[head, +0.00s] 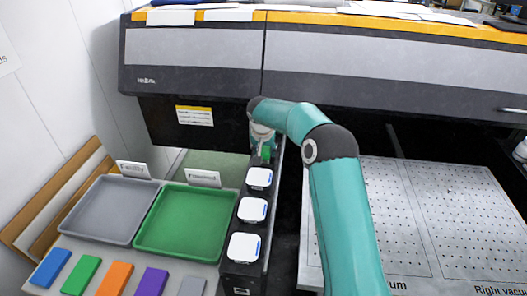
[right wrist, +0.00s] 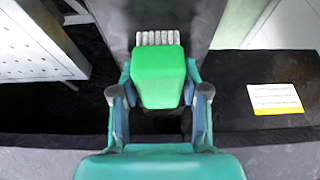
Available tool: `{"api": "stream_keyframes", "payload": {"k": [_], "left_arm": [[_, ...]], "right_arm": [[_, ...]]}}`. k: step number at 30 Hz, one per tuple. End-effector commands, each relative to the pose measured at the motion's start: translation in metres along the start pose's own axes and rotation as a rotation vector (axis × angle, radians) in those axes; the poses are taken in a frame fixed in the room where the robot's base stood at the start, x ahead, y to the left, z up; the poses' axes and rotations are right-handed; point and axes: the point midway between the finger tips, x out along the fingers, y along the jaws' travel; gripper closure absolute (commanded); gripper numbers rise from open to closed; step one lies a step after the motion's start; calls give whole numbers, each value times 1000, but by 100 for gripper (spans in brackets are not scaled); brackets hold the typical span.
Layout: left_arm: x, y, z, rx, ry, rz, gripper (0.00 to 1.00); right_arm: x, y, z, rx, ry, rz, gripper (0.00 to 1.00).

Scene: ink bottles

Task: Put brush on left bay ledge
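The green brush (right wrist: 162,78) is between the fingers of my right gripper (right wrist: 160,105) in the right wrist view, and both fingers press its sides. Its pale bristles (right wrist: 158,38) stick out at the far end. In the head view, the right gripper (head: 264,140) is at the printer's lower front, just beyond the row of ink bottles, and a small part of the green brush (head: 266,153) shows below it. The arm partly hides the gripper there. I cannot tell whether the brush touches a surface. No left bay ledge is clearly recognisable. My left gripper is out of view.
Several white-capped ink bottles (head: 252,210) line a dark narrow rack. A grey tray (head: 70,228) and a green tray (head: 185,222) stand left of it, with coloured blocks (head: 115,278) in front. A perforated table (head: 450,215) lies right. The printer (head: 190,50) spans the back.

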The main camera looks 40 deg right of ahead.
Motion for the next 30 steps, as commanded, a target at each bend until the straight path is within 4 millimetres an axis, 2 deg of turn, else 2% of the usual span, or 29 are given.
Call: {"api": "stream_keyframes", "payload": {"k": [1,3,11,16,20,30], "left_arm": [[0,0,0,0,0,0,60],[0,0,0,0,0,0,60],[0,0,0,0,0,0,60],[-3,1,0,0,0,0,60],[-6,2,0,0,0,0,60],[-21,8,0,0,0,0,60]], "right_arm": [[0,0,0,0,0,0,43],[0,0,0,0,0,0,34],[-1,-1,0,-1,0,-1,34],[-8,-2,-1,-1,2,-2,34],[-27,-2,-2,-2,3,-3,34],[-95,-2,-2,-3,2,-3,34]]}}
